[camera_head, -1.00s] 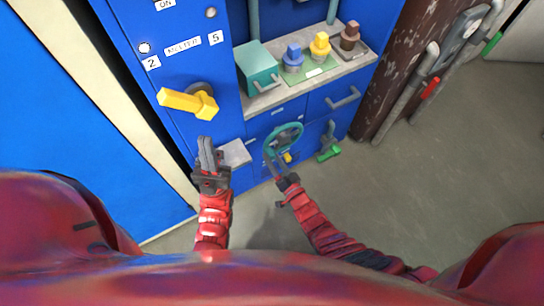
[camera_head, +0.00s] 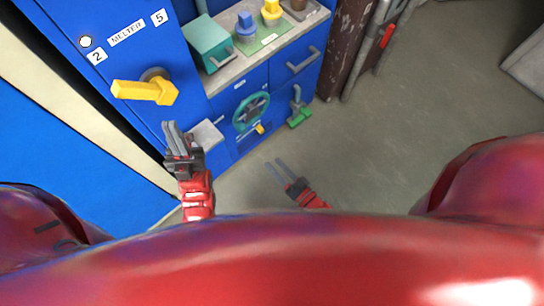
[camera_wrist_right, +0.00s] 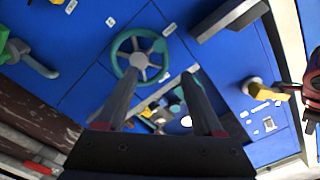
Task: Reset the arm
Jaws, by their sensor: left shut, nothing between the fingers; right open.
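My left gripper (camera_head: 171,125) is shut and empty. It points up at the blue cabinet, below the yellow lever handle (camera_head: 145,92) and left of the small grey ledge (camera_head: 207,135) in the head view. My right gripper (camera_head: 275,162) is open and empty, over the floor below the teal handwheel (camera_head: 251,112) in that view. In the right wrist view, its two fingers (camera_wrist_right: 160,76) are spread with nothing held between them. The handwheel (camera_wrist_right: 118,62) shows beyond the fingertips, apart from them.
The blue melter cabinet (camera_head: 219,104) fills the upper middle. Its shelf holds a teal box (camera_head: 205,42), a blue knob piece (camera_head: 245,24) and a yellow one (camera_head: 271,10). A green-handled valve (camera_head: 299,118) sits right of the wheel. The grey floor (camera_head: 410,110) at right is clear.

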